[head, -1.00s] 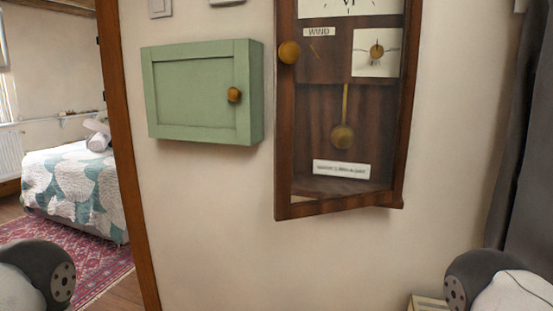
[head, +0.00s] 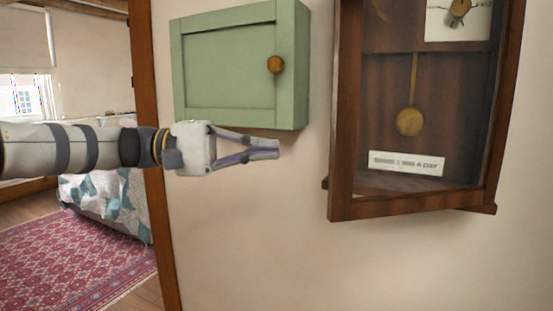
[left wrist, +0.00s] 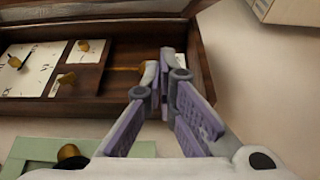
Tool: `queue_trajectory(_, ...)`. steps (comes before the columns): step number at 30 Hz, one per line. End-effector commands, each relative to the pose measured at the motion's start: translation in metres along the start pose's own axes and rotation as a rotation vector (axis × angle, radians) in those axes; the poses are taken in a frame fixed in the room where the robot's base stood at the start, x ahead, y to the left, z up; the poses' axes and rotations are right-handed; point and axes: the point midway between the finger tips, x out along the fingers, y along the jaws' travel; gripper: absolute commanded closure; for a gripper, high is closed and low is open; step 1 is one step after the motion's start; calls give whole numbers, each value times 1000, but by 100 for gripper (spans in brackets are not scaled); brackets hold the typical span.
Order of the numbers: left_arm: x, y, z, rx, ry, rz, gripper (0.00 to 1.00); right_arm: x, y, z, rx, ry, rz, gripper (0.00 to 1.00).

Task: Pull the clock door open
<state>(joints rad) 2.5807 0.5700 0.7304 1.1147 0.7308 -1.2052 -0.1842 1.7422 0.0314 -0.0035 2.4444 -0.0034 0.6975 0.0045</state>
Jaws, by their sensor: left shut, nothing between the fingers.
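The dark wood wall clock (head: 345,130) hangs at the right in the head view, its top cut off. Its pendulum and a white label show inside the lower part. Its lower front frame looks angled from the case behind; I cannot tell for sure whether the door is ajar. My right gripper is out of view.
A green wall cabinet (head: 225,75) with a brass knob (head: 275,64) hangs left of the clock, just above my left gripper. A wooden door post (head: 150,130) stands farther left, with a bed (head: 110,205) and red rug beyond. The wall below the clock is bare.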

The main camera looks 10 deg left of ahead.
Motion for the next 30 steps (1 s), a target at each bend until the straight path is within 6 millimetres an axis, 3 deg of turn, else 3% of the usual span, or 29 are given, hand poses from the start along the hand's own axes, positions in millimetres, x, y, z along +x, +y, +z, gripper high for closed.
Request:
queue_trajectory(10,77,1,2,0,-3,-3,100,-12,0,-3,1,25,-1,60)
queue_trajectory(13,78,7,22,4,-2,-1,100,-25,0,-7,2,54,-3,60)
queue_trajectory(18,82,3,37,2,0,-2,100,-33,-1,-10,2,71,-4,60)
queue_trajectory(30,83,-1,39,-2,0,-3,100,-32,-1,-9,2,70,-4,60)
